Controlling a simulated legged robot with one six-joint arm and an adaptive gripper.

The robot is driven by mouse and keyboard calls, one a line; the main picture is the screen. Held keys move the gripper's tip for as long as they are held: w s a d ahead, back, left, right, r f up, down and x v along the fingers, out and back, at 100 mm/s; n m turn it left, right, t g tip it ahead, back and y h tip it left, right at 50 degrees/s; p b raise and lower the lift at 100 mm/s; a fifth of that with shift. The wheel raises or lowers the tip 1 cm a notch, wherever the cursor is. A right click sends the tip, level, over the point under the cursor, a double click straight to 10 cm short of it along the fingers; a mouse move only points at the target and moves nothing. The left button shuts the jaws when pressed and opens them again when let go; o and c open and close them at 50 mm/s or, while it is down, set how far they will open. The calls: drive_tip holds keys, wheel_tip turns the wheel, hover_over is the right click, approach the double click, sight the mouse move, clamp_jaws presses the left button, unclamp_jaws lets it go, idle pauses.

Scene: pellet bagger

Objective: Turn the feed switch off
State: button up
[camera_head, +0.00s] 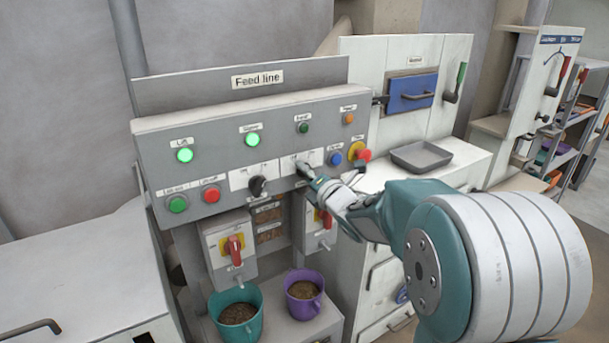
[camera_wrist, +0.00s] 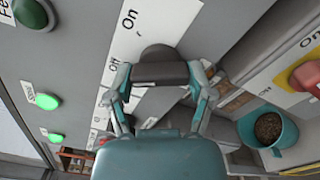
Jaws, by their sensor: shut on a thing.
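The feed switch is a dark rotary knob (camera_wrist: 160,58) on a white plate (camera_wrist: 128,45) marked "Off" and "On". In the head view my gripper mostly hides the knob; its plate (camera_head: 314,156) shows under the feed lamp. My gripper (camera_head: 309,177) reaches in from the right. In the wrist view its fingers (camera_wrist: 160,78) are shut on the knob, one on each side. I cannot tell clearly which mark the knob points to. The feed lamp (camera_head: 303,127) is dark green and looks unlit; it also shows in the wrist view (camera_wrist: 31,14).
Left of it is another black knob (camera_head: 257,187). A blue button (camera_head: 335,158) and a red emergency stop (camera_head: 363,155) sit close right. Below are red-handled switches (camera_head: 234,248), a teal bucket (camera_head: 238,308) and a purple bucket (camera_head: 304,290). Two lamps (camera_head: 185,155) (camera_head: 252,139) glow green.

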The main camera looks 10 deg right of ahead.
drive_tip(key=shift+d+f, duration=0.2)
drive_tip(key=shift+d, duration=0.05)
drive_tip(key=o, duration=1.1)
drive_tip(key=shift+d, duration=0.25)
drive_tip(key=shift+r, duration=0.1)
drive_tip(key=v, duration=1.1)
drive_tip(key=shift+s, duration=0.4)
